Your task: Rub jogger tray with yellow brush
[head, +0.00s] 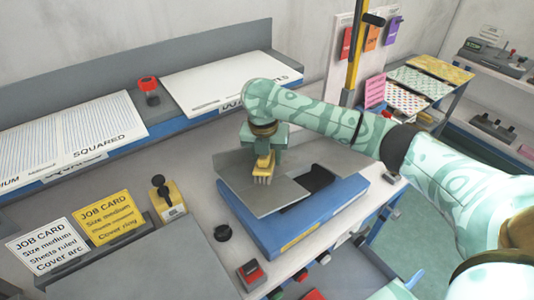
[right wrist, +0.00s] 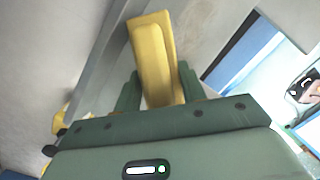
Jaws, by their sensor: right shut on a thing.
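The jogger tray (head: 247,200) is a grey metal tray with raised back walls on a blue base (head: 309,222) on the bench. The yellow brush (head: 263,170) is over the tray with its bristles down, at or very near the tray surface; I cannot tell if they touch. My right gripper (head: 266,152) is shut on the brush. In the right wrist view the yellow brush (right wrist: 153,55) stands out between the green fingers of my right gripper (right wrist: 158,92). My left gripper is not in view.
Job cards (head: 107,216) and a yellow-based stamp (head: 168,197) stand at the left. A black knob (head: 223,233) and a red button box (head: 251,272) are in front of the tray. Paper stacks (head: 98,126) lie on the back shelf. A yellow post (head: 354,50) rises behind my arm.

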